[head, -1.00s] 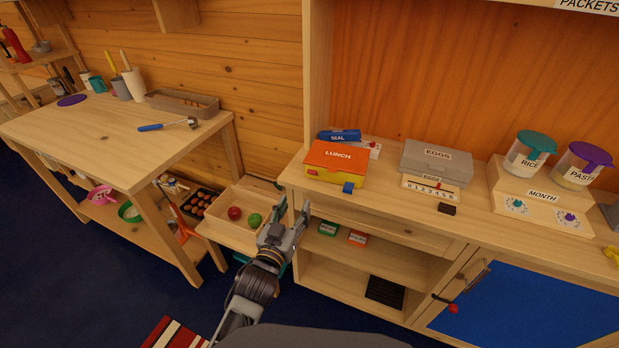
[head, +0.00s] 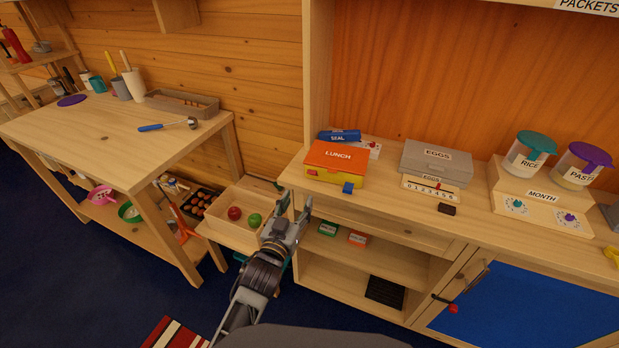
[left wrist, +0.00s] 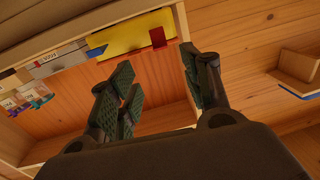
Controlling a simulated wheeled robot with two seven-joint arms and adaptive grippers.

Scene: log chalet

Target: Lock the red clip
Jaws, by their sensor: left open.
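The lunch box (head: 337,154), with an orange lid and yellow body, sits at the left end of the counter. A small red clip (head: 312,172) is on the left part of its front, and a blue clip (head: 348,188) is on the right part. In the left wrist view the red clip (left wrist: 158,37) shows at the right end of the yellow body (left wrist: 128,34); I cannot tell whether it is locked. My left gripper (head: 295,208) is open and empty, below and left of the box in the head view. Its fingers (left wrist: 162,85) are apart from the clip. My right gripper is out of view.
The counter edge (head: 385,206) runs below the box. A grey EGGS box (head: 437,157) and a blue SEAL item (head: 339,135) stand near it. Shelves lie under the counter.

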